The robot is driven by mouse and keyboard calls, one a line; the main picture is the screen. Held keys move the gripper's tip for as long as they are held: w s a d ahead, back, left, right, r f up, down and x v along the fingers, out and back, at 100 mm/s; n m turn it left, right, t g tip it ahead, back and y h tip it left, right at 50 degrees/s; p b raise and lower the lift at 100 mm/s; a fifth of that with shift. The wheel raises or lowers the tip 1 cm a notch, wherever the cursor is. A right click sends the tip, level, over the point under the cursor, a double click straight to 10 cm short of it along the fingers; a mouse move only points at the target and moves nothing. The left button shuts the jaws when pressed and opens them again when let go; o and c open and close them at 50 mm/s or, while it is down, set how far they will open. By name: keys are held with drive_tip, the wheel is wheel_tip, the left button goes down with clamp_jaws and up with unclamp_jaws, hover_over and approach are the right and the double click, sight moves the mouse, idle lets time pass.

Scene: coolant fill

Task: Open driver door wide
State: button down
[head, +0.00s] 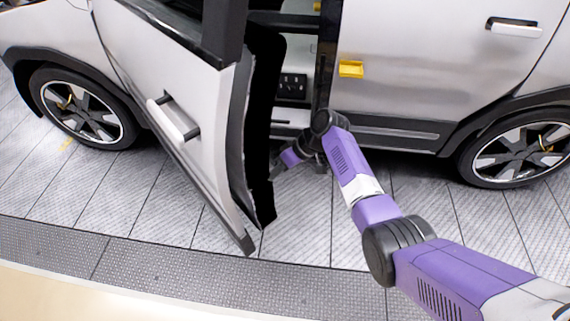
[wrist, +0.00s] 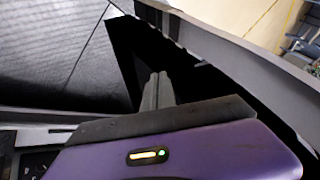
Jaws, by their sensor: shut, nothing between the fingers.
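The silver driver door (head: 185,100) stands open at an angle in the head view, its free edge swung out toward me. Its outer handle (head: 173,117) is on the silver face. The door's dark inner side (head: 258,130) faces the doorway. My gripper (head: 279,163) is low in the opening, on the inner side of the door, with its tip partly hidden by the door edge. In the wrist view my gripper (wrist: 158,90) has its fingers together and empty, pointing toward the dark inner side of the door (wrist: 215,90). Whether it touches the door I cannot tell.
The closed rear door (head: 420,70) with its handle (head: 514,27) is right of the opening. A yellow piece (head: 351,69) sticks out at its front edge. The sill (head: 390,132) runs below. Tiled floor (head: 310,230) in front of the car is clear.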

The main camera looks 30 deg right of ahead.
drive_tip(key=shift+s+a+r+p, duration=0.1)
drive_tip(key=shift+s+a+p, duration=0.1)
drive_tip(key=shift+a, duration=0.6)
drive_tip(key=shift+s+a+p, duration=0.15)
drive_tip(key=shift+a, duration=0.6)
